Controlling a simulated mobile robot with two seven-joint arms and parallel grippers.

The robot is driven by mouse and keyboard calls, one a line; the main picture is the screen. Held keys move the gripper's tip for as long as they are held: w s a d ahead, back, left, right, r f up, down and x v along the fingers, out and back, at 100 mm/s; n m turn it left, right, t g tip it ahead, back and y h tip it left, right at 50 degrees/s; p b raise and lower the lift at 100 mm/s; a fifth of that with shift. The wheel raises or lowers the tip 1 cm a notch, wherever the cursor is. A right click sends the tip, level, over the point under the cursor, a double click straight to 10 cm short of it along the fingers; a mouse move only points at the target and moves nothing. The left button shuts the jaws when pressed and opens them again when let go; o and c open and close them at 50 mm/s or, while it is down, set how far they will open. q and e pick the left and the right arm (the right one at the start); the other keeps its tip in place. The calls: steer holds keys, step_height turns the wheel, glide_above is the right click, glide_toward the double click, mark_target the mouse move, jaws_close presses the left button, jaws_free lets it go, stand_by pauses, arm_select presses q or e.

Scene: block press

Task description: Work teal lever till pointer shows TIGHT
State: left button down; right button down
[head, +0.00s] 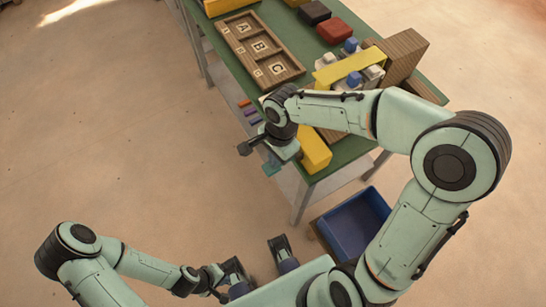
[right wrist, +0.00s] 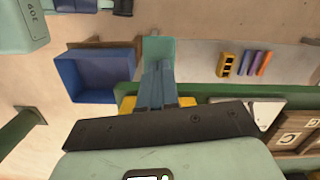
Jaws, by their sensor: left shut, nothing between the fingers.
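The teal lever's end (head: 271,167) shows just below my right gripper (head: 265,153) at the table's near left edge. In the right wrist view the teal lever end (right wrist: 158,46) lies at the tips of my right gripper's fingers (right wrist: 157,72). The fingers are close together and overlap its lower part; I cannot tell whether they clasp it or only touch it. My left gripper (head: 217,285) is low beside my base, shut and empty, away from the table. The pointer and the word TIGHT cannot be made out; my right arm covers part of the press.
The green table (head: 336,178) carries a wooden tray (head: 243,62) marked A, B, C, a yellow bar (head: 350,68), a wooden block (head: 402,52) and red and black blocks. Open floor lies to the left.

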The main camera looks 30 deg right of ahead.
steer(key=shift+d+f, duration=0.1)
steer(key=shift+d, duration=0.15)
steer(key=shift+w+d+r+p, duration=0.1)
steer(key=shift+d+r+p, duration=0.2)
steer(key=shift+d, duration=0.2)
steer(key=shift+w+d+r+p, duration=0.15)
steer(key=shift+d+p, duration=0.15)
steer(key=shift+d, duration=0.15)
steer(key=shift+w+d, duration=0.15)
steer(key=shift+d, duration=0.3)
steer(key=shift+r, duration=0.1)
step_height(320, 180, up, 13)
steer(key=d+p, duration=0.1)
steer(key=p, duration=0.1)
steer(key=shift+w+r, duration=0.15)
steer(key=shift+r, duration=0.05)
steer(key=shift+d, duration=0.1)
